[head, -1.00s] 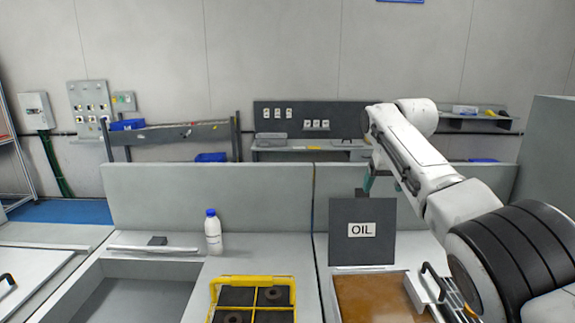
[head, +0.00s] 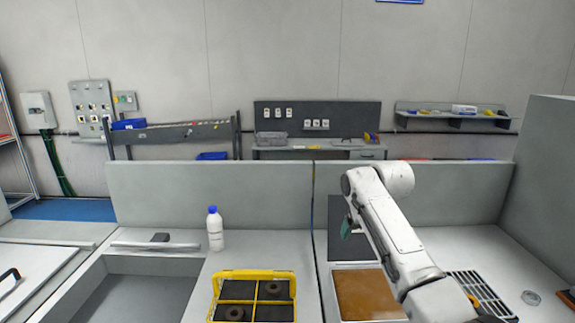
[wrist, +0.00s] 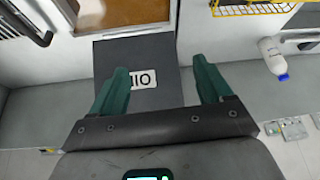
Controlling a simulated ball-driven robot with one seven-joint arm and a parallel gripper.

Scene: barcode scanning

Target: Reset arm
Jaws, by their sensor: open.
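My gripper (wrist: 161,85) shows in the wrist view with its two green fingers spread apart and nothing between them. Beyond the fingers stands the dark panel (wrist: 112,60) with the white OIL label, partly covered by the left finger. In the head view my arm reaches up from the lower right and its green fingertips (head: 346,227) are in front of the dark panel (head: 334,208). The arm hides the panel's right part and its label there.
A brown oil-coloured basin (head: 365,293) lies below the panel. A yellow crate (head: 252,273) with dark round parts sits left of it. A white bottle with a blue cap (head: 215,232) stands behind the crate. A slotted grate (head: 478,292) is at right, and partition walls (head: 210,192) enclose the benches.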

